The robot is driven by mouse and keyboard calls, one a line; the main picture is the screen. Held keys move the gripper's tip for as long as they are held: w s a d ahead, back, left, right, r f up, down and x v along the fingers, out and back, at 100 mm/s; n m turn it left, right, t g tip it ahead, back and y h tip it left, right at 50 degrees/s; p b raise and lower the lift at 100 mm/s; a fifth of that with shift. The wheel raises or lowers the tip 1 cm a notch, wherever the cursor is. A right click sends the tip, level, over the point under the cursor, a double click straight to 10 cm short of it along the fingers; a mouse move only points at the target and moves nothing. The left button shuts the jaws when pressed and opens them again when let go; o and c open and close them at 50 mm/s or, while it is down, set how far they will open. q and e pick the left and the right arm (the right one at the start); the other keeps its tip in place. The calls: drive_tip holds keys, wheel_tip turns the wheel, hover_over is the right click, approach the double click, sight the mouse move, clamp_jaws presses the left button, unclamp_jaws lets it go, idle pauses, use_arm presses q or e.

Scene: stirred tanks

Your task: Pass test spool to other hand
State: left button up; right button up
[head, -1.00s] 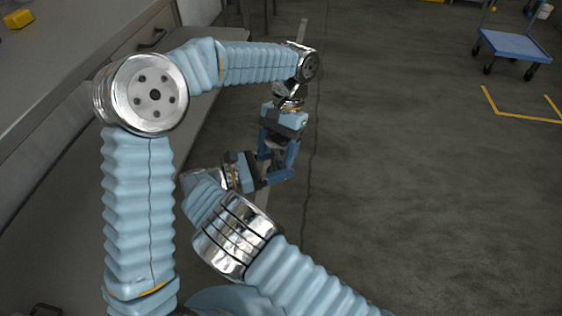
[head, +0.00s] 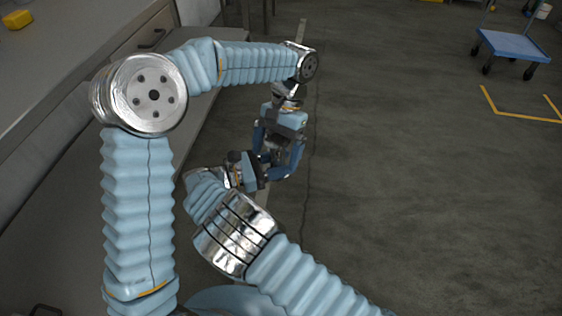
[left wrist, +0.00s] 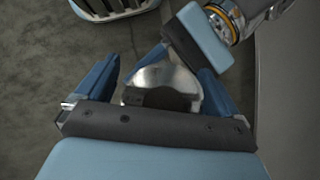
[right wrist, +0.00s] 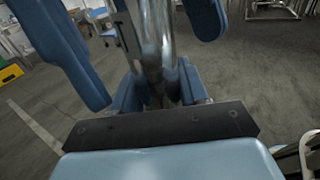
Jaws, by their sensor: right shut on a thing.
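The test spool is a shiny metal piece; its rounded metal end (left wrist: 160,78) shows in the left wrist view, and its long metal shaft (right wrist: 154,45) in the right wrist view. My right gripper (right wrist: 158,92) is shut on the shaft. My left gripper (left wrist: 157,88) is open, with one finger on each side of the spool and gaps between. In the head view my left gripper (head: 279,155) points down, just above and beside my right gripper (head: 272,172). The spool is mostly hidden there by the grippers.
A grey bench (head: 60,90) with a drawer runs along the left, with a yellow object (head: 18,20) on it. A blue cart (head: 514,46) stands far right near yellow floor marking (head: 520,118). The floor to the right of my arms is clear.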

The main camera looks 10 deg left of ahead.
sight(279, 136)
use_arm(q)
drive_tip(key=v, duration=0.7)
drive_tip(key=shift+w+r, duration=0.15)
drive_tip(key=shift+r, duration=0.1)
